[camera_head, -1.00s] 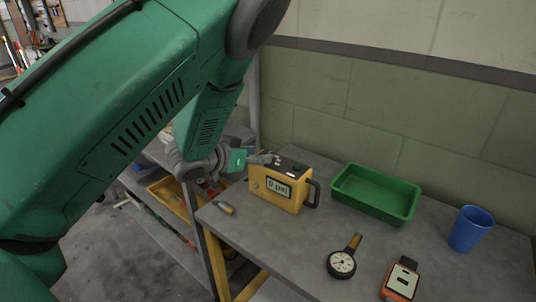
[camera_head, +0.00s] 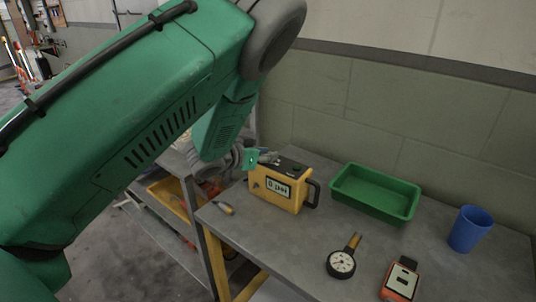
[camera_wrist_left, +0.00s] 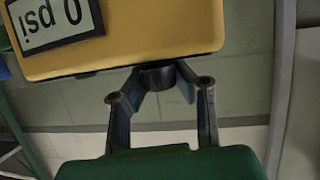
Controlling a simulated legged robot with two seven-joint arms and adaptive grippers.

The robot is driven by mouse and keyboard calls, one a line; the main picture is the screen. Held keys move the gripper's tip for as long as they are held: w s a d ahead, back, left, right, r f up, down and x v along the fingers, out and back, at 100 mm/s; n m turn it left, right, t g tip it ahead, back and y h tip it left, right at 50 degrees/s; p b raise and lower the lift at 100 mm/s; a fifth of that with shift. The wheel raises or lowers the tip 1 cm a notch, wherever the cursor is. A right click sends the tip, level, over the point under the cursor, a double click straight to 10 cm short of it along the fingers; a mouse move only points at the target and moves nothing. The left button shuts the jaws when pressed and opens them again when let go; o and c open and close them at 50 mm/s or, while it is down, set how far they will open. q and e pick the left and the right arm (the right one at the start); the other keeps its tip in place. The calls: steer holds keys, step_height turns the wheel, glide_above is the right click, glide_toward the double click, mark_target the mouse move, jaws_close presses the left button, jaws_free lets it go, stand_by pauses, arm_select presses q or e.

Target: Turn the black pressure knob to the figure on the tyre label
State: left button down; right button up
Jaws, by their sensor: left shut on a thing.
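The yellow pressure box (camera_head: 268,190) stands on the grey bench, and its display (camera_head: 278,188) reads 0 psi. In the left wrist view the box (camera_wrist_left: 140,40) and its display (camera_wrist_left: 52,18) appear upside down. The black knob (camera_wrist_left: 157,78) sticks out of the box's top side. My left gripper (camera_wrist_left: 159,72) is shut on the knob, one finger on each side. In the head view my left gripper (camera_head: 266,157) shows small at the box's top left, and its fingers hide the knob. I cannot make out a tyre label. My right gripper is not in view.
A green tray (camera_head: 372,213) stands right of the box, with a blue cup (camera_head: 469,229) beyond it. A round dial gauge (camera_head: 341,264) and an orange device (camera_head: 400,280) lie at the front. A screwdriver (camera_head: 223,207) lies near the bench's left edge.

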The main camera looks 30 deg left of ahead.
arm_select(q)
steer(key=shift+a+r+m+h+p, duration=0.1)
steer(key=shift+r+m+h+p, duration=0.05)
steer(key=shift+m+h+p, duration=0.6)
steer(key=shift+m+g+h+p, duration=0.7)
steer(key=shift+m+h+p, duration=0.3)
steer(key=shift+h, duration=0.25)
steer(key=shift+m+g+h+p, duration=0.7)
steer(key=shift+m+g+h, duration=0.4)
steer(key=shift+m+h, duration=0.5)
steer(key=c, duration=1.3)
jaws_free()
steer(key=shift+o, duration=0.2)
